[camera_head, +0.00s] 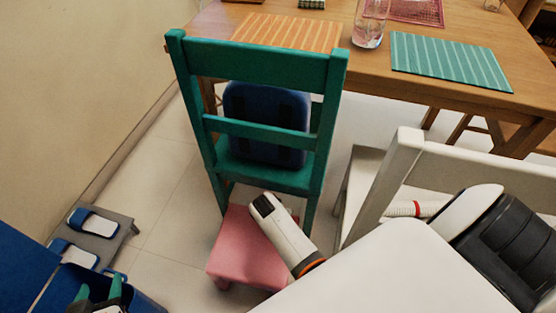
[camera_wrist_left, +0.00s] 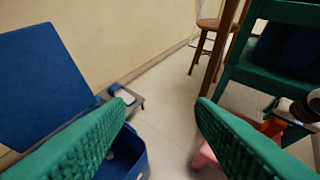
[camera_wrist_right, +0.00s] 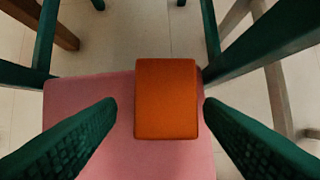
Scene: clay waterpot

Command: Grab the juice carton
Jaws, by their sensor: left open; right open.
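An orange box-shaped thing, which I take to be the juice carton (camera_wrist_right: 166,98), is on the pink stool (camera_wrist_right: 85,150) in the right wrist view. It shows a plain face with no readable label. My right gripper (camera_wrist_right: 160,103) is open, with its green fingers on either side of the carton and small gaps to both. Whether the fingertips are level with it I cannot tell. In the head view my arm covers part of the stool (camera_head: 232,258), and the carton is hidden. My left gripper (camera_head: 99,291) is open and empty near the blue bin (camera_wrist_left: 125,150), away from the stool.
A white chair (camera_head: 400,165) is at right. The wooden table (camera_head: 370,75) is behind. A low grey stand (camera_head: 98,248) with slippers is at left. Tiled floor lies between.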

